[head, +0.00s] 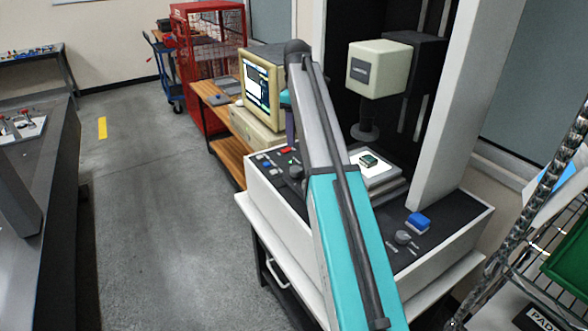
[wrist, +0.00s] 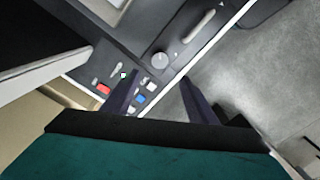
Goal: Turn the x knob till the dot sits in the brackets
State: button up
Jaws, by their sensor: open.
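A round grey knob (head: 296,172) stands on the left part of the dark control panel. In the wrist view this knob (wrist: 160,60) appears just beyond and between my fingertips. My gripper (wrist: 159,74) is open and empty, its two dark fingers apart. In the head view my gripper (head: 289,125) is partly hidden by my arm and hangs above the panel's left part. A second knob (head: 403,237) is on the panel's right part. No x label is readable on either. The monitor (head: 262,88) is lit, but its dot and brackets are too small to tell.
Red (wrist: 103,89) and blue (wrist: 139,98) buttons and a small lever (wrist: 120,70) sit near the knob. A white probe head (head: 379,68) hangs over a plate with a green part (head: 369,160). A blue button (head: 418,220) is at right. Floor at left is clear.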

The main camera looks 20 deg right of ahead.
aim_at(296, 168)
jog(key=shift+f, duration=0.1)
dwell(0.3)
jog(key=shift+f+p, duration=1.8)
jog(key=shift+f, duration=4.95)
jog(key=c, duration=1.1)
